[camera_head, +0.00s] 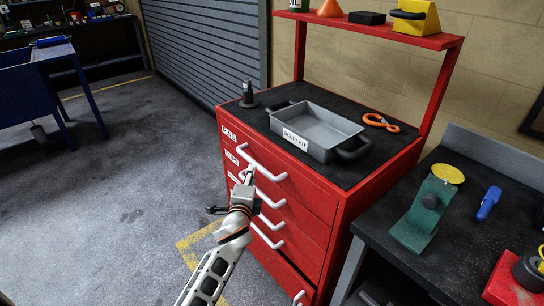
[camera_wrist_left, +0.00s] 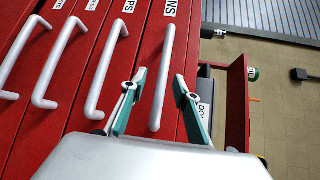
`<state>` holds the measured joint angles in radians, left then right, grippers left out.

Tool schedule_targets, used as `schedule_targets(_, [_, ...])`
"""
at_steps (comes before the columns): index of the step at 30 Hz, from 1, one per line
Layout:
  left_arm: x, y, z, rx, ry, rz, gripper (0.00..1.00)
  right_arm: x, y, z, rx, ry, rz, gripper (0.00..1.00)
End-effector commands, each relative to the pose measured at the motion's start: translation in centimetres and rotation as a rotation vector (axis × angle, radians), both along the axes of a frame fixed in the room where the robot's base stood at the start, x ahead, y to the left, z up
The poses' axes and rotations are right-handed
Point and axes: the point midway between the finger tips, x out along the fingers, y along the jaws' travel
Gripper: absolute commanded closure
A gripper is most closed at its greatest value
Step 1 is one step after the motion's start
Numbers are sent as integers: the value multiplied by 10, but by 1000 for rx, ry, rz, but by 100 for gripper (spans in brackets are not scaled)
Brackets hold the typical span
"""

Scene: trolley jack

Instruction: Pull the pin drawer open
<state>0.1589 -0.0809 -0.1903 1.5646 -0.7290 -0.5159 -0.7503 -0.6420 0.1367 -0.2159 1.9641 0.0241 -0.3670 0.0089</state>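The pin drawer (camera_head: 305,190) is the top drawer of the red cabinet, marked by a "PINS" label (camera_head: 229,134); its front looks flush with the cabinet. Its white bar handle (camera_head: 265,165) also shows in the left wrist view (camera_wrist_left: 168,50). My left gripper (camera_head: 248,173) is at the left part of this handle. In the left wrist view its teal-padded fingers (camera_wrist_left: 159,80) are spread apart, one on each side of the bar, with gaps visible. Whether the bar lies fully at fingertip depth is hard to tell. My right gripper is not in view.
More drawers with similar white handles (camera_head: 270,200) lie close below. On the cabinet top stand a grey tray (camera_head: 318,128), a dark cylindrical part (camera_head: 248,95) and an orange clip (camera_head: 381,122). A dark bench (camera_head: 455,255) stands to the right. Floor at left is open.

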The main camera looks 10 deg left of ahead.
Motion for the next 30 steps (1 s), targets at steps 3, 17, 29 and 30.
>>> schedule_targets(3, [9, 1, 4, 27, -5, 1, 70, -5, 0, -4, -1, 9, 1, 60])
schedule_targets(17, [70, 9, -6, 23, -5, 1, 70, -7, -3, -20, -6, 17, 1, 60])
schedule_targets(29, [81, 10, -6, 21, -5, 1, 70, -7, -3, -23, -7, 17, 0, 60])
schedule_targets(30, [81, 10, -6, 21, -5, 1, 70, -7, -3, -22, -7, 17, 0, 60])
